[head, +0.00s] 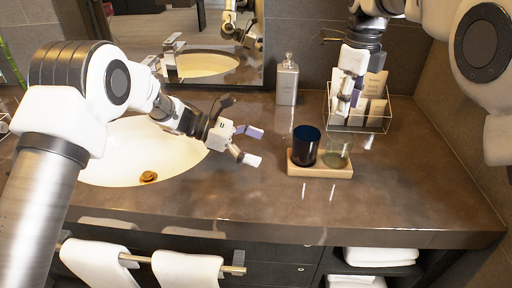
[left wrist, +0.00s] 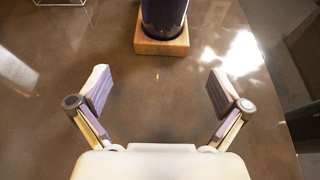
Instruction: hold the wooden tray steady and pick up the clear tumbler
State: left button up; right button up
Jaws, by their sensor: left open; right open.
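The wooden tray (head: 320,172) lies on the brown counter, right of the sink. A dark blue tumbler (head: 306,146) stands on its left part and the clear tumbler (head: 338,151) on its right part. In the left wrist view the tray (left wrist: 162,46) is ahead of the fingers, with the dark tumbler (left wrist: 163,16) on it; the clear tumbler is not visible there. My left gripper (head: 256,147) is open and empty, left of the tray and apart from it. My right gripper (head: 347,100) hangs above and behind the clear tumbler, in front of the wire basket.
A wire basket (head: 386,118) with cartons stands behind the tray at the right. A grey dispenser bottle (head: 287,82) stands by the mirror. The sink (head: 130,160) is at the left. Counter between the tray and front edge is clear. Towels (head: 188,268) hang below.

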aim_at(287, 160)
pick_arm(q)
jog(key=shift+s+d+f, duration=0.1)
jog(key=shift+d+f, duration=0.1)
jog(key=shift+f, duration=0.1)
jog(key=x, duration=0.7)
jog(key=shift+d+f, duration=0.1)
jog(key=shift+d, duration=0.05)
jog(key=c, duration=1.1)
